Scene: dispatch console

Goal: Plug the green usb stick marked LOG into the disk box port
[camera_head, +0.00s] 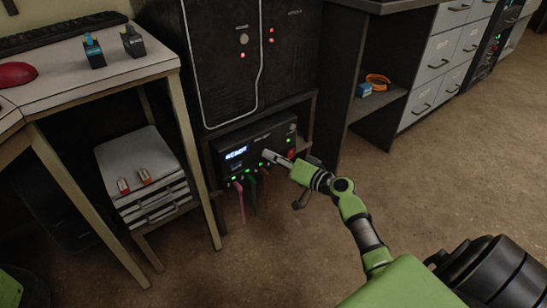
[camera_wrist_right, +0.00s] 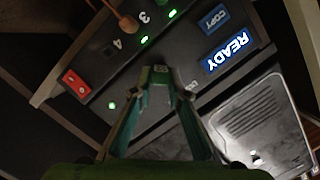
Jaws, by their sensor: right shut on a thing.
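The black disk box (camera_head: 235,142) with a lit READY display stands on a low shelf under a tall dark cabinet. In the right wrist view its front (camera_wrist_right: 185,50) shows READY, COPY, the numbers 3 and 4, and green lights. My right gripper (camera_head: 272,157) reaches in from the right, close in front of the box. In the right wrist view it is shut on the green usb stick (camera_wrist_right: 158,75), held between the fingertips in front of the panel. The LOG mark is not readable. I cannot tell whether the stick touches a port. My left gripper is not in view.
Pink, green and brown cables (camera_head: 240,200) hang from the box front. A red switch (camera_wrist_right: 75,83) sits at one side of its panel. Open floor lies to the right.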

